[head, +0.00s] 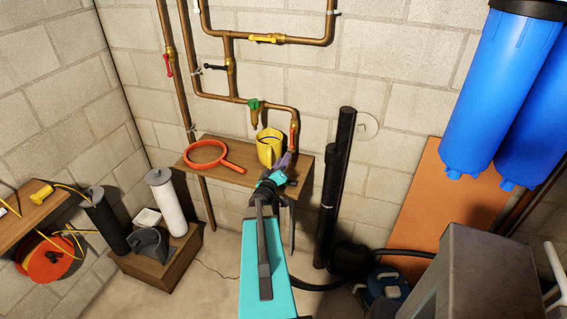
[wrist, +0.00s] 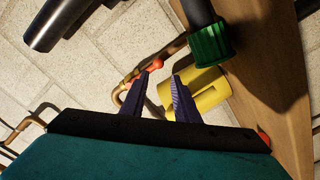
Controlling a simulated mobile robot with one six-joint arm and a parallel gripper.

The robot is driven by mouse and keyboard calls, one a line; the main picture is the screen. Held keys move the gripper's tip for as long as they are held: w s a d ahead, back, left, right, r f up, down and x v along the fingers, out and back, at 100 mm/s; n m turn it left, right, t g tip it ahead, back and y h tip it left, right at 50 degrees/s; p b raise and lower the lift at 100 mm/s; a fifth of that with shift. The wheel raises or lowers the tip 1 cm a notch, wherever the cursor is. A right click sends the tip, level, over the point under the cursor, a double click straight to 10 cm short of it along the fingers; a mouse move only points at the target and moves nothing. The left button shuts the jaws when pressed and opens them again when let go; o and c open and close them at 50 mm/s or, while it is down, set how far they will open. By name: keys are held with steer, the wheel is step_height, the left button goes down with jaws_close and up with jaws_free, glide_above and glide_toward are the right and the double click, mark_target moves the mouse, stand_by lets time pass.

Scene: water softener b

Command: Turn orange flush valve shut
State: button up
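The orange-red valve handle (head: 292,137) hangs on the copper pipe at the right end of the pipe run, just above the wooden shelf. In the wrist view the orange handle (wrist: 156,64) shows beyond my fingertips, its rounded end near the left fingertip. My gripper (wrist: 161,75) is open, with nothing seen between its purple fingers. In the head view my gripper (head: 284,161) is at the shelf's right part, just below the handle. Whether a finger touches the handle I cannot tell.
Black upright pipes (head: 332,200) stand to the right.

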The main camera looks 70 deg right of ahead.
mark_target(291, 148)
steer(key=shift+s+d, duration=0.15)
steer(key=shift+d, duration=0.4)
steer(key=shift+w+d+b, duration=0.15)
steer(key=shift+d+b, duration=0.3)
steer(key=shift+d, duration=1.4)
steer(key=shift+w+d+b, duration=0.1)
steer(key=shift+d+b, duration=0.3)
steer(key=shift+d, duration=1.4)
steer(key=shift+a, duration=0.15)
steer(key=c, duration=0.4)
